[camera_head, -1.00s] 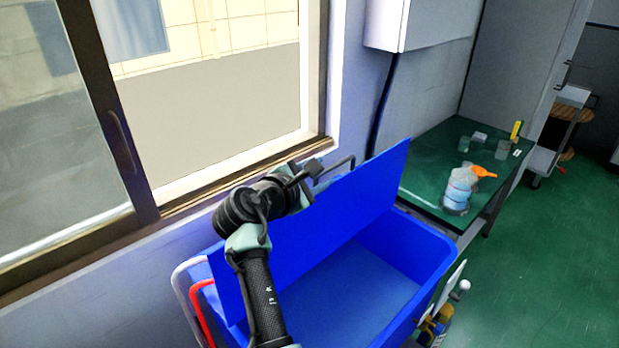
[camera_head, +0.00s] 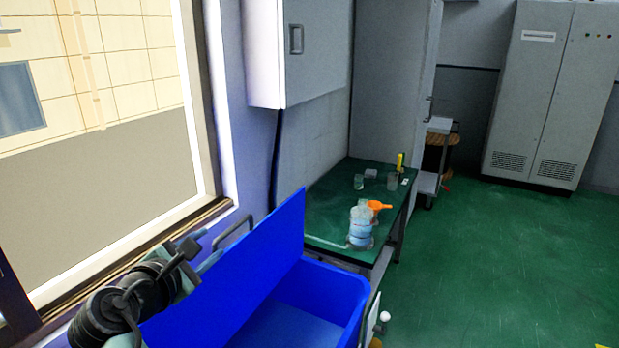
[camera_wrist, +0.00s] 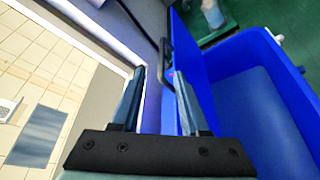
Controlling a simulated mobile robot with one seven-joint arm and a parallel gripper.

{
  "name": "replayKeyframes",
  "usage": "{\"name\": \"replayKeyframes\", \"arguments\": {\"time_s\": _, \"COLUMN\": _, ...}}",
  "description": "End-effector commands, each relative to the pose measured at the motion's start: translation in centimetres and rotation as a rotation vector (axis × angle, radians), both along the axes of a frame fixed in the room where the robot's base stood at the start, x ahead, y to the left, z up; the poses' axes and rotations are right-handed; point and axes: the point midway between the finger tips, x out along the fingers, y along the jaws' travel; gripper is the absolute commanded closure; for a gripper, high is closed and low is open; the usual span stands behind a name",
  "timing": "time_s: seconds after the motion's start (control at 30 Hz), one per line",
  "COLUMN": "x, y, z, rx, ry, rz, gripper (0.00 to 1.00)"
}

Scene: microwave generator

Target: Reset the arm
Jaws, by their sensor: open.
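My gripper (camera_wrist: 160,78) is open and empty in the wrist view, its two fingers apart. In the head view my gripper (camera_head: 195,243) is at the lower left, in front of the window and left of the blue bin's raised lid. The blue bin (camera_head: 345,295) has its lid (camera_head: 255,270) standing up and looks empty inside. The lid's dark handle (camera_head: 233,232) is close to my fingertips in the picture. I cannot tell whether they touch. The bin (camera_wrist: 270,85) also shows in the wrist view, right of the fingers.
A green table (camera_head: 325,215) behind the bin holds a blue-and-white bottle (camera_head: 361,226), an orange item (camera_head: 379,205) and small glassware. A window (camera_head: 110,150) is at left and a wall cabinet (camera_head: 300,50) above. Green floor (camera_head: 480,260) at right is clear.

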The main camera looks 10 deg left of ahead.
Motion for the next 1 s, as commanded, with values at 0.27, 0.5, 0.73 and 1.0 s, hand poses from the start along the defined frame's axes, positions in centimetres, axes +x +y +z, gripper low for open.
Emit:
{"name": "replayKeyframes", "arguments": {"time_s": 0.27, "x": -0.7, "y": -5.8, "z": 12.7, "rx": 0.845, "ry": -0.182, "rz": 0.008, "gripper": 0.55}}
{"name": "replayKeyframes", "arguments": {"time_s": 0.5, "x": -7.0, "y": -16.1, "z": 26.6, "rx": 1.66, "ry": -0.408, "rz": 0.18, "gripper": 0.55}}
{"name": "replayKeyframes", "arguments": {"time_s": 0.73, "x": -16.2, "y": -24.0, "z": 34.6, "rx": 2.128, "ry": -0.545, "rz": 0.475, "gripper": 0.55}}
{"name": "replayKeyframes", "arguments": {"time_s": 1.0, "x": -20.8, "y": -26.6, "z": 37.1, "rx": 2.281, "ry": -0.572, "rz": 0.644, "gripper": 0.55}}
